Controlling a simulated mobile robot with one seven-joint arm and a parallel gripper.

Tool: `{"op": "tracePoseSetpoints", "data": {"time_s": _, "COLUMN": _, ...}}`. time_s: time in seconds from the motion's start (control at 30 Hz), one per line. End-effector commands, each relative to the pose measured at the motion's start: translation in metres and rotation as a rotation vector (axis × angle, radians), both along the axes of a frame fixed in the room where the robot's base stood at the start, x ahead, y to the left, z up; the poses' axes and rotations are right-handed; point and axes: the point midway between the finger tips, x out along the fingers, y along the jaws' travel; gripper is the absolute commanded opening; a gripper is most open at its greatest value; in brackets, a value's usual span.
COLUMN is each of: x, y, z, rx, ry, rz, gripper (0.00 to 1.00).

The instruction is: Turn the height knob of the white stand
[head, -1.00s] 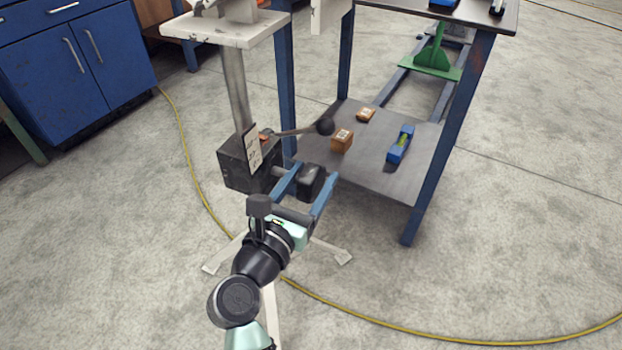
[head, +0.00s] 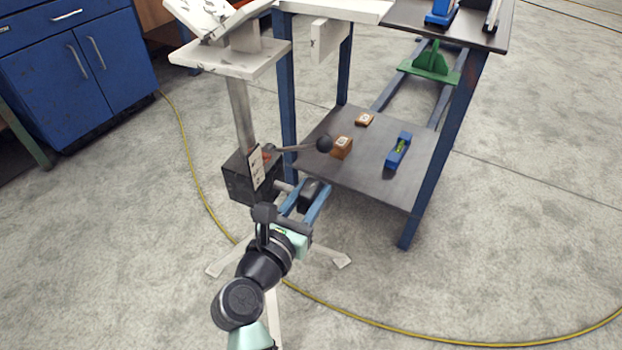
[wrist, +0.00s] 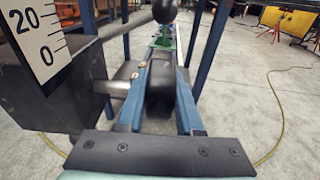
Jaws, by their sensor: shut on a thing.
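The white stand (head: 240,105) has a pale post rising from a black box (head: 236,183) at the left centre of the head view. A metal shaft comes out of the box toward a black knob (head: 311,192). In the wrist view the knob (wrist: 160,95) sits between my two blue fingers, with the shaft (wrist: 112,88) coming in from the left. My gripper (head: 313,187) is shut on the knob, one finger on each side. A white scale plate (wrist: 38,38) marked 20 and 0 is on the box.
A lever with a black ball (head: 324,144) sticks out above the knob. A blue-legged table (head: 460,135) stands to the right, its lower shelf (head: 365,180) holding small brown blocks (head: 341,148) and a blue level (head: 398,150). A yellow hose (head: 400,335) crosses the floor.

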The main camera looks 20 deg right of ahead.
Motion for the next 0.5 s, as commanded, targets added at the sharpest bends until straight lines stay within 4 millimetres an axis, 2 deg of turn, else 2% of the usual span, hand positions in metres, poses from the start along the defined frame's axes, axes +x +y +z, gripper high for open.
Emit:
{"op": "tracePoseSetpoints", "data": {"time_s": 0.03, "x": 0.0005, "y": 0.0001, "z": 0.008, "rx": 0.012, "ry": 0.015, "rz": 0.002, "gripper": 0.0}}
{"op": "tracePoseSetpoints", "data": {"time_s": 0.5, "x": 0.0017, "y": -0.001, "z": 0.0083, "rx": 0.134, "ry": 0.127, "rz": 0.002, "gripper": 0.0}}
